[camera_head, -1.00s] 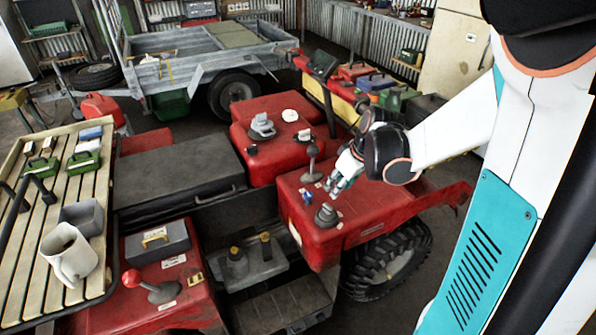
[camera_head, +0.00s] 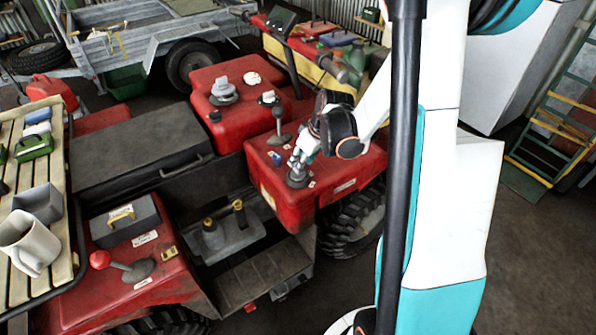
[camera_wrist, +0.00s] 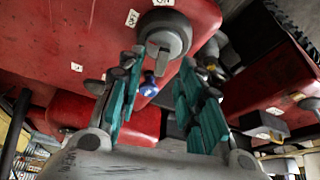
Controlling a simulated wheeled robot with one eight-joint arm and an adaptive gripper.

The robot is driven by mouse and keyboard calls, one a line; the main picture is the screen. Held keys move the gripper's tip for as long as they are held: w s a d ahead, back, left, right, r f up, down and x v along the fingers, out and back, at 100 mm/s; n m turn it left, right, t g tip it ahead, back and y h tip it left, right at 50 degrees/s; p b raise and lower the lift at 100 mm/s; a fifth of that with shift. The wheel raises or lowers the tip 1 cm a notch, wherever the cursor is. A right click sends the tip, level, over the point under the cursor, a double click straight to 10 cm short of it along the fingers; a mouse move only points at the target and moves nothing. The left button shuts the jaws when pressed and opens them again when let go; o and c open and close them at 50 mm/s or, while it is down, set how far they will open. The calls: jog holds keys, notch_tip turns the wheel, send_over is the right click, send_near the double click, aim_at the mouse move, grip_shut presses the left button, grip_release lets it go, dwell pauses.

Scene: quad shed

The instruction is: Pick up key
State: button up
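A round grey switch (camera_wrist: 165,36) with ON and OFF labels sits on the red bodywork. A light grey tab (camera_wrist: 159,57) projecting from it looks like the key. The switch also shows in the head view (camera_head: 298,179), partly under my gripper (camera_head: 301,158). In the wrist view my gripper (camera_wrist: 162,62) is open, its teal-padded fingers on either side of the tab with gaps visible. I cannot tell how far the tips are from the tab in depth. A small blue knob (camera_wrist: 150,83) shows between the fingers.
A slatted rack (camera_head: 60,262) with a mug (camera_head: 30,243) is at left. A trailer (camera_head: 140,45) stands behind. Floor is open at lower right.

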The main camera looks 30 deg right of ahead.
jog(key=b+x, duration=0.1)
jog(key=x, duration=0.3)
jog(key=shift+a, duration=0.1)
jog(key=shift+r, duration=0.1)
jog(key=shift+c, duration=0.5)
grip_shut()
jog(key=shift+r, duration=0.1)
notch_tip(320, 180, up, 20)
jog(key=p, duration=0.6)
